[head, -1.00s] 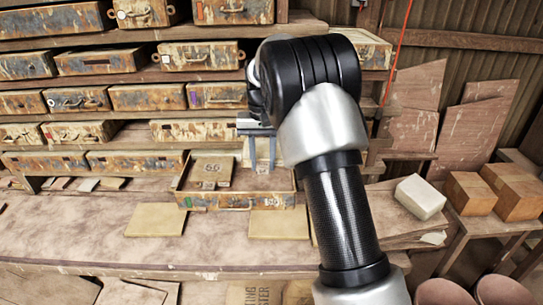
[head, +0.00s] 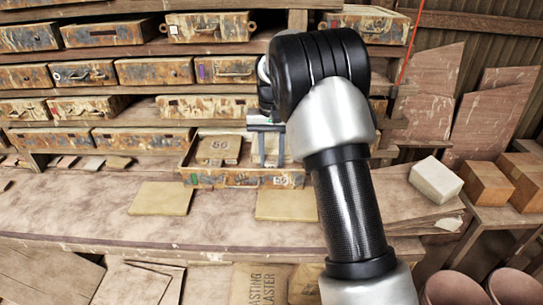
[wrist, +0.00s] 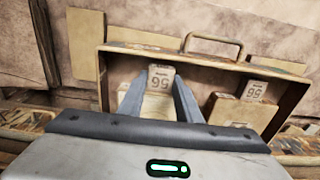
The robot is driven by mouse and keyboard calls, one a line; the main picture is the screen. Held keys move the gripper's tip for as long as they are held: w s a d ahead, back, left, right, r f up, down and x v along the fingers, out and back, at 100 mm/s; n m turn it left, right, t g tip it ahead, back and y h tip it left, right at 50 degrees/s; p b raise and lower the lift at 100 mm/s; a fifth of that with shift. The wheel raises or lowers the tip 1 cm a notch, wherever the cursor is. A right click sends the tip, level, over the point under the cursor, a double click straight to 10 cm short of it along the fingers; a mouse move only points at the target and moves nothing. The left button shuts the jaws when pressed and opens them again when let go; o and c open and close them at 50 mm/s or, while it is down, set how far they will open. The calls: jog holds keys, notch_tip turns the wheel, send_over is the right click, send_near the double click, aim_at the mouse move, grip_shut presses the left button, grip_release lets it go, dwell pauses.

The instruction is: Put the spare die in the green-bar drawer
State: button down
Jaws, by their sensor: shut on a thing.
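The green-bar drawer (head: 235,180) is pulled out over the bench, with a green mark at the left of its front. My gripper (head: 266,148) reaches down into its right half. In the wrist view my gripper (wrist: 160,88) has its fingers on both sides of a pale block, the spare die (wrist: 160,78), marked with a number that appears upside down. Whether the die touches the drawer floor I cannot tell. A second numbered block (wrist: 243,108) lies in the drawer, apart from the held one; it shows at left in the head view (head: 219,148).
Rusty shut drawers (head: 155,71) fill the rack behind and to the left. Two flat yellowish slabs (head: 162,198) (head: 287,205) lie on the bench (head: 100,215) before the drawer. A white block (head: 436,180) and brown blocks stand at right. The bench's left is mostly clear.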

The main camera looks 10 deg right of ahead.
jog(key=shift+f, duration=0.3)
dwell(0.5)
jog(key=c, duration=1.2)
grip_release()
jog(key=shift+f, duration=0.1)
notch_tip(320, 180, up, 18)
jog(key=p, duration=0.1)
jog(key=shift+f, duration=0.25)
